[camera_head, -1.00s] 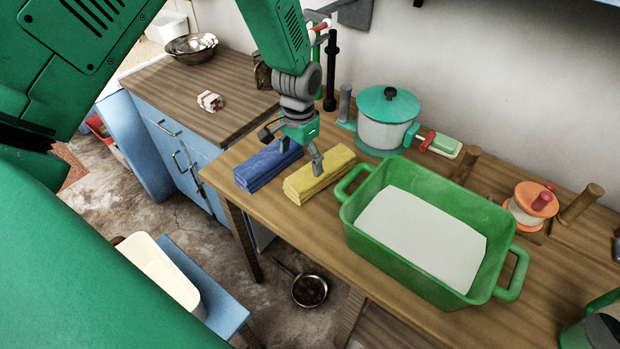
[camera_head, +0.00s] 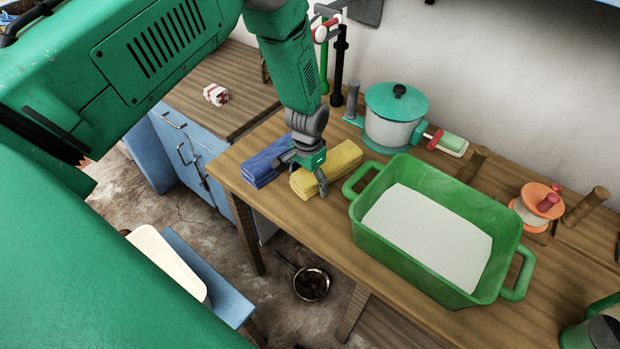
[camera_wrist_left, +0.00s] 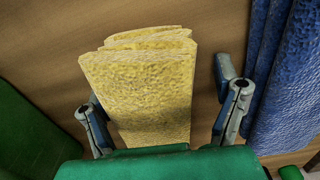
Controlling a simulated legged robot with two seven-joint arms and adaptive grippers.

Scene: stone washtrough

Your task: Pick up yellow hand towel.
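The yellow hand towel (camera_head: 345,158) lies folded on the wooden table, just right of a folded blue towel (camera_head: 262,164). My left gripper (camera_head: 303,173) is over the yellow towel from above, fingers open. In the left wrist view the yellow towel (camera_wrist_left: 150,75) lies between the two spread fingers of the gripper (camera_wrist_left: 160,98), with a gap visible on the right side. The blue towel (camera_wrist_left: 285,75) is beyond the right finger there. Whether the fingers touch the yellow towel is not clear. My right gripper is not in view.
A green basin (camera_head: 365,235) with a pale inside stands right of the towels. A lidded pot (camera_head: 388,130) stands behind them. A pan (camera_head: 311,284) is on the floor below the table's front edge.

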